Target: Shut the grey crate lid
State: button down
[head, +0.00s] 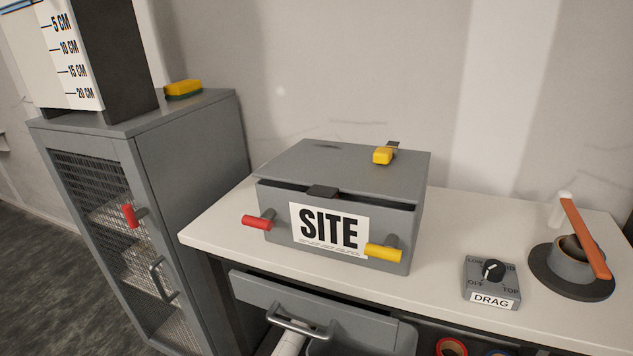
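The grey crate (274,206) stands on the white bench top, with a white SITE label, a red handle (257,222) and a yellow handle (384,253) on its front. Its grey lid (330,165) lies over the top. A dark gap shows between the lid's front edge and the front wall. A black latch (322,192) sits at the middle of the lid's front edge. A yellow object with a dark end (383,155) lies on the lid near its right back corner. My gripper is not in view.
A grey cabinet (190,150) with a mesh door stands left, bearing a sponge (184,88) and a ruled box (128,60). A drawer (255,295) below is partly open.

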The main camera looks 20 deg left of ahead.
aim_at(330, 167)
jog(key=u, duration=0.2)
jog(key=i, duration=1.2)
jog(key=u, duration=0.65)
